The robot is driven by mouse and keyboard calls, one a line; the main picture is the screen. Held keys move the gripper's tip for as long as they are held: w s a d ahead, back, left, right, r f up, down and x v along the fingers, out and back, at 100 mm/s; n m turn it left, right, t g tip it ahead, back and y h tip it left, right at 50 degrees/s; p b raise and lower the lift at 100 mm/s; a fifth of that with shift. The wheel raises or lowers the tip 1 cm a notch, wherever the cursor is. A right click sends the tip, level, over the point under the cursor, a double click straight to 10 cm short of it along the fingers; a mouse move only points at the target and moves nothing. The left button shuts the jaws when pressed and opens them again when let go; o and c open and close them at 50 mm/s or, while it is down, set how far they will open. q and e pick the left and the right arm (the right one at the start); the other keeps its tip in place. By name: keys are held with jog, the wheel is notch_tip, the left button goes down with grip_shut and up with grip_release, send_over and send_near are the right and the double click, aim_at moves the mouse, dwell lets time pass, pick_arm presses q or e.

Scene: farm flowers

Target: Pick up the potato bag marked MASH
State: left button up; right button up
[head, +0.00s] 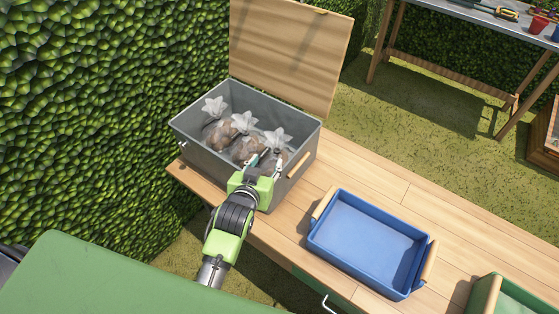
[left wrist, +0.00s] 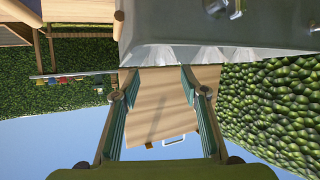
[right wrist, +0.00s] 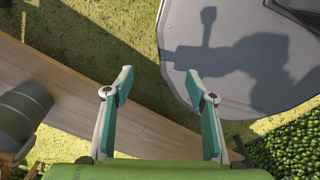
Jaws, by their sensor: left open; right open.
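Three clear bags of potatoes, tied at the top, stand in a row in a grey box (head: 222,167): a left bag (head: 214,107), a middle bag (head: 243,124) and a right bag (head: 277,140). No marking is readable on any of them, so I cannot tell which says MASH. My left gripper (head: 266,163) is open and empty at the box's near side, close to the right bag. My right gripper (right wrist: 158,88) is open and empty, outside the head view.
The box's wooden lid (head: 285,58) stands open behind it. A blue tray (head: 365,243) is on the wooden table (head: 395,190) to the right, with a green tray (head: 487,297) beyond. A hedge (head: 80,100) borders the left. Bare tabletop lies between box and blue tray.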

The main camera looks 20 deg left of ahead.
aim_at(276, 148)
pick_arm(q)
jog(key=x, duration=1.1)
jog(key=shift+w+f+p, duration=0.1)
jog(key=shift+f+p, duration=0.15)
jog(key=shift+p, duration=0.05)
jog(key=shift+w+f, duration=0.25)
jog(key=shift+w, duration=0.2)
pick_arm(e)
jog(key=shift+w+a+r, duration=0.3)
jog(key=shift+w+r, duration=0.05)
jog(key=shift+w, duration=0.05)
pick_arm(q)
jog(key=c, duration=1.1)
jog(key=shift+w+r, duration=0.1)
jog(key=shift+r, duration=0.05)
grip_shut()
pick_arm(e)
jog(key=shift+s+d, duration=0.15)
